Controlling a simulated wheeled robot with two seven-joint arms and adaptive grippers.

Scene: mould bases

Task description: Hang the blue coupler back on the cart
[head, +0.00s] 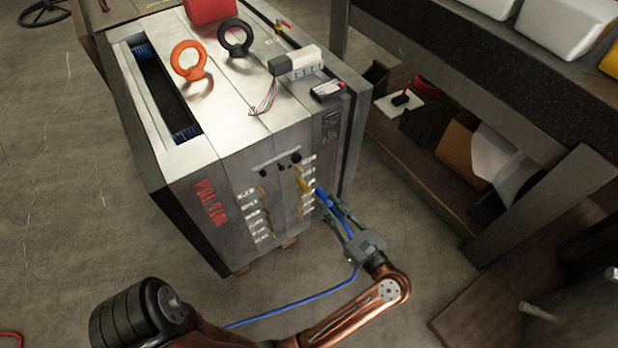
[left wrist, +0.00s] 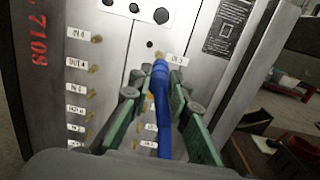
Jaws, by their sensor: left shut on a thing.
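The blue coupler (head: 322,197) is at the end of a blue hose (head: 290,306). My left gripper (head: 334,208) is shut on it, beside the front face of the grey mould base (head: 225,178). In the left wrist view the coupler (left wrist: 161,82) lies between the green fingers of my left gripper (left wrist: 157,100). Its tip is at the top of the right column of ports, by the "IN 5" label. I cannot tell whether it is seated on a brass fitting (head: 303,185) there. My right gripper is not in view. I cannot make out a cart.
The mould top bears an orange eye bolt (head: 188,61), a black eye bolt (head: 236,38) and a white connector block (head: 297,63). A workbench with a loaded lower shelf (head: 430,165) stands close on the right. The floor (head: 60,180) at left is mostly clear.

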